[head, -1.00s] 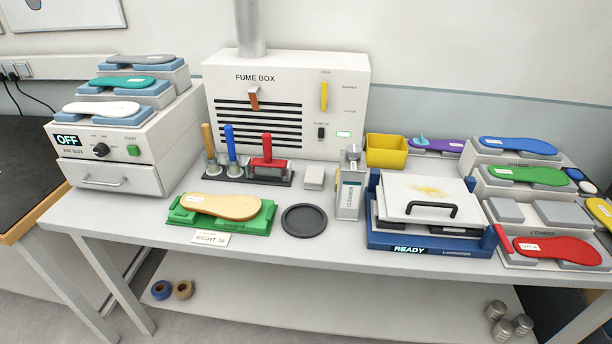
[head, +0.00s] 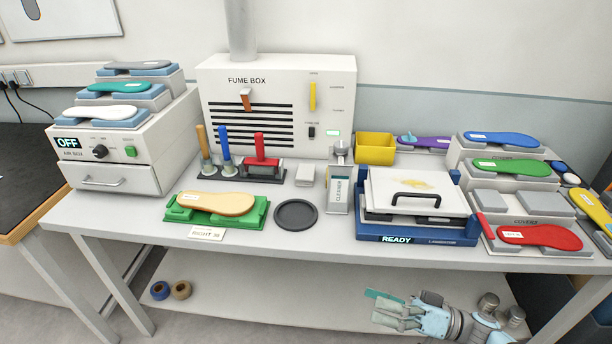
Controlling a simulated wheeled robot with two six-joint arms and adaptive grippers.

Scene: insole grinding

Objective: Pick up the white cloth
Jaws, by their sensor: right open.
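A small, pale, folded-looking square, which looks like the white cloth (head: 305,174), lies on the white table (head: 120,215) between the tool stand and the cleaner bottle (head: 340,193). It is too small to be sure that it is fabric. My right gripper (head: 383,308) is at the lower right of the head view, in front of and below the table's front edge. My left gripper is not in view.
A round black dish (head: 296,215) lies in front of the cloth. The tool stand (head: 240,173) is to its left and the fume box (head: 278,105) behind it. The blue-based press (head: 415,236) with a black handle stands to the right of the cleaner bottle.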

